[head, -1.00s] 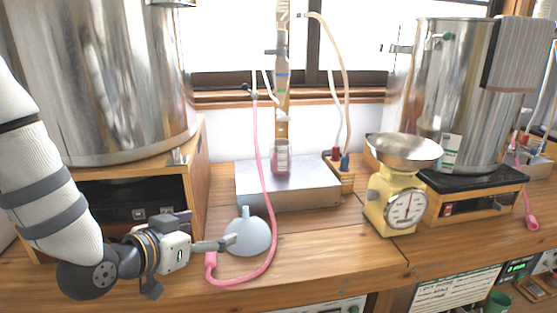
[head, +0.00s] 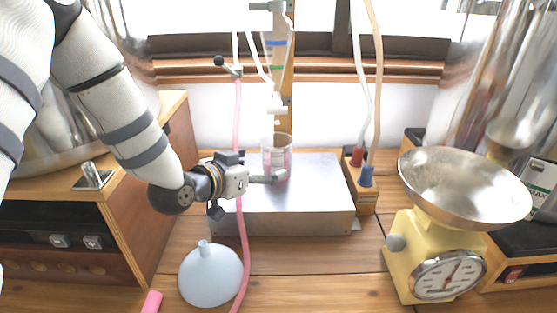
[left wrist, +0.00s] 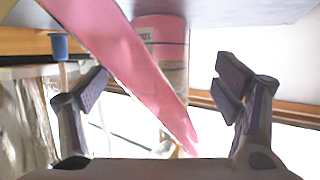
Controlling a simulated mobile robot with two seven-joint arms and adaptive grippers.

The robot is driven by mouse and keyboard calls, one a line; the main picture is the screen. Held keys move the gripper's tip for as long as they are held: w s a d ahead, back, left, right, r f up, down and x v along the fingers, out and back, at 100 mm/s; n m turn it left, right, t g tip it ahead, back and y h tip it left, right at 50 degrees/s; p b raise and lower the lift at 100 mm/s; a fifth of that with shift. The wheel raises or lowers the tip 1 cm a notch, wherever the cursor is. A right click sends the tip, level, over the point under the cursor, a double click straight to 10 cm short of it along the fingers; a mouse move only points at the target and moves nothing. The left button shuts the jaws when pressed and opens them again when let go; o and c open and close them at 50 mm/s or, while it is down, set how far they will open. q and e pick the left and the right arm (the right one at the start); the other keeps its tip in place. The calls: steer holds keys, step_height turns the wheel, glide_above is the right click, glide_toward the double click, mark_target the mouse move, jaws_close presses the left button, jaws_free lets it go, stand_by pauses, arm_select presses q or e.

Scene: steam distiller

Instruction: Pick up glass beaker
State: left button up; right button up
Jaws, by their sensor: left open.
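The glass beaker (head: 278,147) stands upright on the flat metal box (head: 310,208), below the vertical glass column (head: 276,60). Its lower part looks pinkish. My left gripper (head: 270,178) is open, its fingers pointing right and overlapping the beaker's lower part in the head view. In the left wrist view, which is upside down, the beaker (left wrist: 172,45) shows between the open fingers (left wrist: 162,85) and beyond them. The pink hose (left wrist: 120,55) crosses in front of it there. I cannot tell whether the fingers touch the beaker. My right gripper is not in view.
The pink hose (head: 241,240) runs down past the box's left side. A pale blue funnel (head: 211,275) lies in front. A wooden block with red and blue plugs (head: 361,185) stands right of the box. A yellow scale (head: 420,240) with a metal pan is at the right.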

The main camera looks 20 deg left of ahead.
mark_target(268, 167)
arm_select(q)
steer(key=x, duration=0.3)
steer(key=b+x, duration=0.1)
steer(key=x, duration=0.1)
steer(key=shift+s+f, duration=0.15)
steer(key=shift+f, duration=0.1)
steer(key=shift+w+d, duration=0.1)
steer(key=shift+w, duration=0.2)
steer(key=shift+r, duration=0.2)
steer(key=c, duration=1.5)
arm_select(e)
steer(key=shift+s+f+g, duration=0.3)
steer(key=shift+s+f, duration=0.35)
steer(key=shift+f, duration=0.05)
